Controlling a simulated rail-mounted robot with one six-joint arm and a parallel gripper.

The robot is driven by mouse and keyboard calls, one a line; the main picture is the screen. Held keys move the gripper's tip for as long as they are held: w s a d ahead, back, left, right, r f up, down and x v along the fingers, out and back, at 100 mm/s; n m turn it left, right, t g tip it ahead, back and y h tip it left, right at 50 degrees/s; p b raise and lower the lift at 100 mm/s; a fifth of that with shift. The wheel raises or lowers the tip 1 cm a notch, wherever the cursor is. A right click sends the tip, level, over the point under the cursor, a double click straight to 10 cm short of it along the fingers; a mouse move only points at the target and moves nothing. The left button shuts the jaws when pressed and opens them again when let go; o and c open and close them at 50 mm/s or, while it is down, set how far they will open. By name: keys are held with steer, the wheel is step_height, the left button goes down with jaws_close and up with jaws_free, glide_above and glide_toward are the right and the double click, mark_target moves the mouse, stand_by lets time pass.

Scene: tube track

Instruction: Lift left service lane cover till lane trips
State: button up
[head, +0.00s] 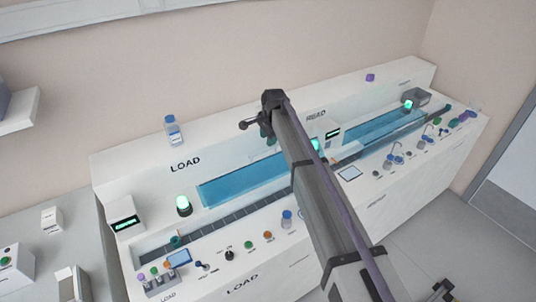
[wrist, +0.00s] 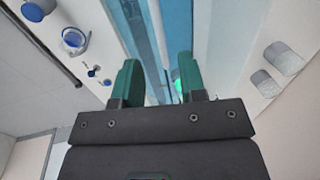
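The left service lane cover (head: 240,178) is a long blue see-through panel on the left part of the white machine, near the LOAD label. It looks down and flat, and my arm crosses in front of its right end. A second blue cover (head: 378,130) lies to the right. Green lamps glow by the left cover (head: 183,203) and at the far right (head: 408,104). My gripper (wrist: 157,76) has two green fingers spread apart with nothing between them. Blue panel (wrist: 225,40) shows beyond the fingers; I cannot tell which cover it is.
A display box (head: 124,214) sits at the left end. A purple object (head: 370,77) rests on the back ledge.

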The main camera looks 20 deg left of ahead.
mark_target(267, 150)
steer(key=f+b, duration=0.1)
steer(key=f, duration=0.1)
steer(key=f+b, duration=0.2)
steer(key=f, duration=0.1)
steer(key=shift+w+a+f+b, duration=0.35)
steer(key=shift+a+b, duration=0.05)
steer(key=shift+r, duration=0.15)
jaws_close()
